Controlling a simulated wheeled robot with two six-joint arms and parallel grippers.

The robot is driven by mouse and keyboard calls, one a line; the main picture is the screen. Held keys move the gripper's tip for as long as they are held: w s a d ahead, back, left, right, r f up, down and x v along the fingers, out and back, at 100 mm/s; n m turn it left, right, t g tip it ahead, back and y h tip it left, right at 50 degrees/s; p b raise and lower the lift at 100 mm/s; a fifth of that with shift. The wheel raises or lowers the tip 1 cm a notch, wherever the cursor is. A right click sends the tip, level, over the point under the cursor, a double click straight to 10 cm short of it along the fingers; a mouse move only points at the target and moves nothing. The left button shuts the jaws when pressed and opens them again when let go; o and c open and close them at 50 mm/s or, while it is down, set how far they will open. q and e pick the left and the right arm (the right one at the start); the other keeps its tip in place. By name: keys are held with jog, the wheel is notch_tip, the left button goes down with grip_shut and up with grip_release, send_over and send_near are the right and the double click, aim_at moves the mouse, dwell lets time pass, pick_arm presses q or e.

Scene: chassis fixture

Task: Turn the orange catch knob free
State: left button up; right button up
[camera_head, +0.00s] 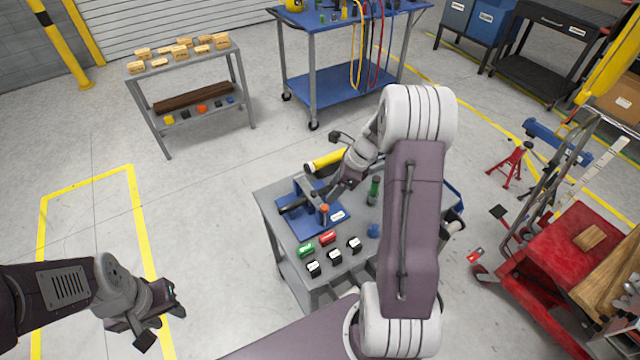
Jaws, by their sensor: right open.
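The orange catch knob (324,208) stands upright on a blue fixture plate (340,217) on the grey workbench. A dark cylindrical part (293,205) lies at the fixture's left side. My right gripper (329,194) reaches down from the upper right, just above and beside the knob. It is open, and I cannot tell whether a finger touches the knob. My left gripper (163,327) is at the lower left, over bare floor and far from the bench. Its fingers look spread and hold nothing that I can see.
Green, red and several black labelled blocks (334,255) sit at the bench's front. A yellow cylinder (326,160) lies behind the fixture. A green bottle (374,190) stands to the right, close to my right arm. A red cart (555,260) stands farther right.

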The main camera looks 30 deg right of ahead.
aim_at(325, 207)
jog(key=x, duration=0.5)
jog(key=s+x, duration=0.1)
jog(key=x, duration=0.1)
jog(key=shift+d+f, duration=0.1)
jog(key=shift+f, duration=0.55)
grip_shut()
